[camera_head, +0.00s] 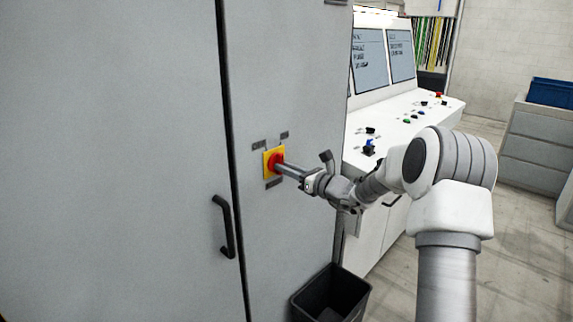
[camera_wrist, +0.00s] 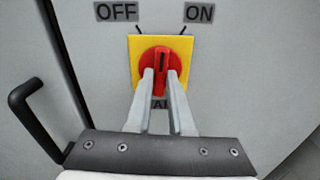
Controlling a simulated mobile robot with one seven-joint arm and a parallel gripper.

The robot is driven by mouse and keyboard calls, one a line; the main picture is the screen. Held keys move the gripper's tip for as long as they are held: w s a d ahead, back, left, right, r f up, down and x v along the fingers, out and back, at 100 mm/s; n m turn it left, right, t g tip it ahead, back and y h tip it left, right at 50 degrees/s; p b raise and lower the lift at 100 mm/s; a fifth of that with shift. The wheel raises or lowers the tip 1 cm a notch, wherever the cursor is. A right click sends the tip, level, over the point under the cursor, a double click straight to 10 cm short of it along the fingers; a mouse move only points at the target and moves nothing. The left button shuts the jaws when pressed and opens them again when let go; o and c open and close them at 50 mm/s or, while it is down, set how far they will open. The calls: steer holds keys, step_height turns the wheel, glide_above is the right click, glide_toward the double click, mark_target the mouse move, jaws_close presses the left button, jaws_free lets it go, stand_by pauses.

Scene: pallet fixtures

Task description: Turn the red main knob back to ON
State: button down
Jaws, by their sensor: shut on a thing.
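The red knob (camera_wrist: 160,58) sits on a square yellow plate (camera_wrist: 137,48) on the grey cabinet front. It also shows in the head view (camera_head: 276,160). In the wrist view, the OFF label (camera_wrist: 117,11) is above left of it and the ON label (camera_wrist: 199,13) above right. The knob's dark mark stands nearly upright, between the two label ticks. My gripper (camera_wrist: 160,78) is shut on the knob's raised red grip, with one finger on each side. The lower part of the knob is partly hidden by the fingers.
A black door handle (camera_head: 224,226) is left of and below the knob. A black bin (camera_head: 333,296) stands below my arm. A white control desk (camera_head: 385,115) with buttons and screens is to the right. Grey drawers (camera_head: 545,140) with a blue crate (camera_head: 552,92) stand farther right.

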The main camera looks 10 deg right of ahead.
steer(key=m+p, duration=0.3)
steer(key=m, duration=0.2)
stand_by(0.8)
steer(key=c, duration=0.8)
jaws_free()
steer(key=shift+s, duration=0.1)
steer(key=b+v, duration=0.2)
steer(key=v, duration=1.5)
steer(key=shift+s, duration=0.1)
